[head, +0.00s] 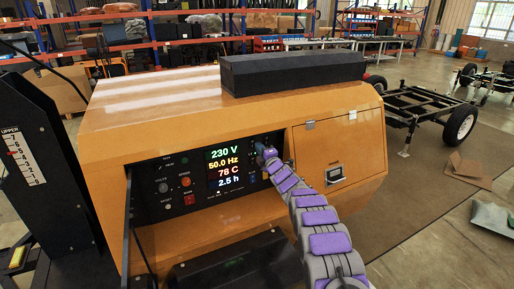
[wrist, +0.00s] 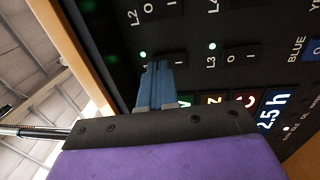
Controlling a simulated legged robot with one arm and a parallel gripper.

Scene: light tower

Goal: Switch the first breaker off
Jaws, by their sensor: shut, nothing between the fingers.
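The generator's black control panel (head: 218,170) carries the breaker switches. In the wrist view, the switch in front of my gripper (wrist: 158,65) is probably the first breaker (wrist: 178,57). The fingers hide much of it and its label. A green light beside it is lit. My gripper is shut and empty, with its blue fingertips at or very close to this switch; I cannot tell whether they touch. In the head view my gripper (head: 262,152) is at the panel's right part, and my arm hides some of the panel.
Switches L2 (wrist: 155,8) and L3 (wrist: 240,53) are close to the fingers; L3 has a lit green light. The display (head: 224,167) reads 230 V, 50.0 Hz, 78 C and 2.5 h. The orange housing (head: 170,110) surrounds the panel. A black post (head: 55,150) stands at left.

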